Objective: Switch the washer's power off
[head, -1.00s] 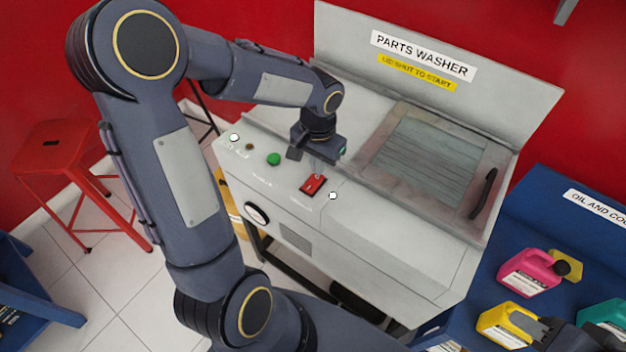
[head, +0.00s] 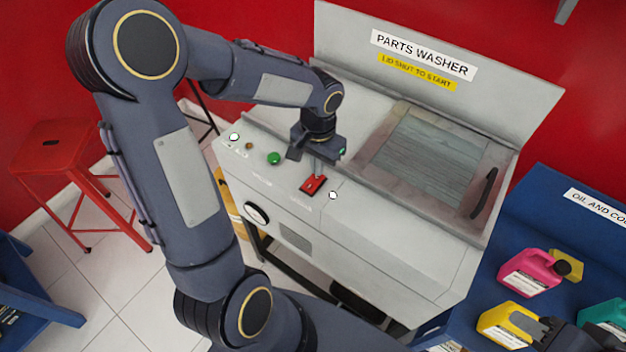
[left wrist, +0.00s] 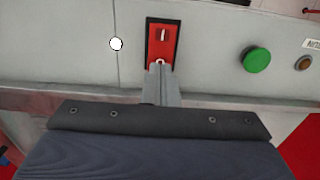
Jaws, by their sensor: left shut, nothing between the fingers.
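The parts washer (head: 400,255) is a pale grey cabinet with a sloped front panel and a shut, windowed lid (head: 425,165). On the panel is a red rocker switch (head: 312,185) in a dark frame; it also shows in the left wrist view (left wrist: 163,42). My left gripper (head: 318,172) is shut and empty. In the left wrist view its fingertips (left wrist: 160,70) are at the round-marked end, seemingly touching it. Part of my right gripper (head: 562,335) shows at the lower right; its fingers are unclear.
A green button (head: 273,158), an amber-brown lamp (head: 249,146) and white round spots (head: 332,195) are on the panel. A gauge (head: 256,213) is on the front. A red stool (head: 60,150) stands left. A blue bench at right holds pink (head: 530,270) and yellow (head: 505,325) jugs.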

